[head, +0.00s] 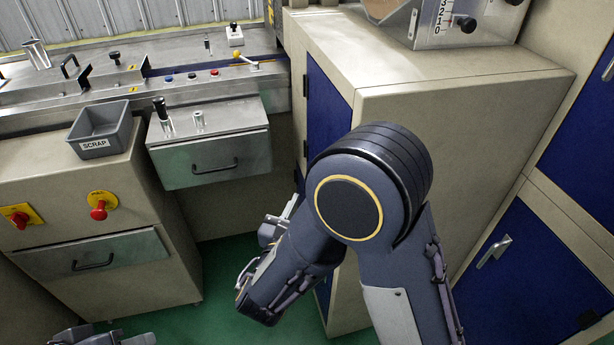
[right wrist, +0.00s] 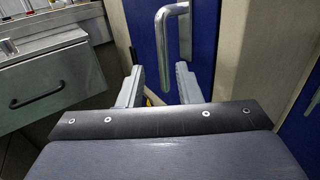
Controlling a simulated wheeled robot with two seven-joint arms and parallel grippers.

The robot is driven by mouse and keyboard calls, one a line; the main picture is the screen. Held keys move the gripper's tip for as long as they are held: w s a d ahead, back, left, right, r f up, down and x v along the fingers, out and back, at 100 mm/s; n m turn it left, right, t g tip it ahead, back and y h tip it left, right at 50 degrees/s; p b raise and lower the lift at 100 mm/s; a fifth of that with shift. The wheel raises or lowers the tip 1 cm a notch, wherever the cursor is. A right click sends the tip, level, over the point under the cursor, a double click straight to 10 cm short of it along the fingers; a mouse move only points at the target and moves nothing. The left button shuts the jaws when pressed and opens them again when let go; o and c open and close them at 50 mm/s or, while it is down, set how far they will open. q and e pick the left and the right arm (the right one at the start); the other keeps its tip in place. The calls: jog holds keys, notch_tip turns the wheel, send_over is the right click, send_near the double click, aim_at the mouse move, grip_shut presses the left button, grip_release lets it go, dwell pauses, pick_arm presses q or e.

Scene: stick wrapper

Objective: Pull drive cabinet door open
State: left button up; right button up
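A blue cabinet door (right wrist: 150,40) with a vertical metal handle (right wrist: 185,32) fills the middle of the right wrist view. In the head view, part of a blue door (head: 327,105) shows on the left face of the beige cabinet, and my right arm hides its middle and handle. My right gripper (right wrist: 158,85) is open, its two fingers spread before the door. The handle stands above and toward the right finger; I cannot tell whether they touch. My left gripper (head: 103,339) shows only partly at the head view's bottom left; its fingers are unclear.
Another blue door (head: 520,270) with its own handle (head: 494,251) stands at right. A steel drawer (head: 215,158) juts out left of the cabinet. A grey scrap bin (head: 101,130) sits above a red stop button (head: 99,210). Green floor (head: 225,265) lies between the cabinets.

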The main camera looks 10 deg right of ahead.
jog(key=x, duration=0.7)
jog(key=shift+d, duration=0.25)
grip_shut()
